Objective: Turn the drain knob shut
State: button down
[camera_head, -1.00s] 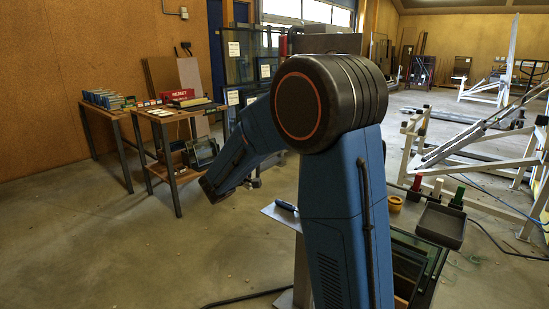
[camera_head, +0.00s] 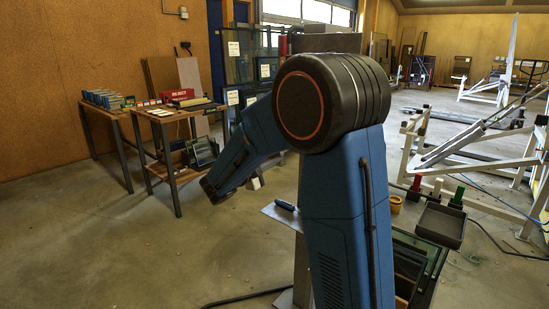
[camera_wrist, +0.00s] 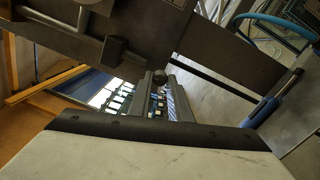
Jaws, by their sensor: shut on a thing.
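In the wrist view, a small dark rounded knob (camera_wrist: 159,79), which I take for the drain knob, sits at the far end of my gripper's fingers. My gripper (camera_wrist: 158,84) reaches away from the black-edged pale housing at the bottom, its two narrow fingers closed on the knob. Its exact angle and any marking on it are too small and dark to read. A dark metal body with a square block lies just beyond and to the left. In the head view my own arm covers most of the work, and the knob is not visible.
In the wrist view, a blue hose (camera_wrist: 245,20) and a blue-handled tool (camera_wrist: 262,108) lie at the right. In the head view, a workbench (camera_head: 165,115) stands left, a dark tray (camera_head: 440,225) and white frame (camera_head: 480,165) right. Open floor lies at the lower left.

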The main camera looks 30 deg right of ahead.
jog(key=c, duration=1.6)
grip_release()
jog(key=shift+c, duration=0.2)
jog(key=v, duration=1.7)
jog(key=shift+a, duration=0.25)
jog(key=shift+f, duration=0.1)
jog(key=s+d+f+m+g+y, duration=0.25)
jog(key=s+d, duration=0.25)
jog(key=s, duration=0.4)
jog(key=s+d+f+m+g+y, duration=0.1)
jog(key=s+d+f+g+y, duration=0.3)
jog(key=s, duration=0.5)
jog(key=s+a+f+m+t+y, duration=0.1)
jog(key=s+a+m+t+y, duration=0.1)
jog(key=s+a+y, duration=0.2)
jog(key=s+a+f+m+t+y, duration=0.1)
jog(key=s+a+y, duration=0.4)
jog(key=s, duration=0.5)
jog(key=shift+s+f+m+t+y, duration=0.35)
jog(key=shift+f+t+y, duration=0.1)
jog(key=shift+t+y, duration=0.5)
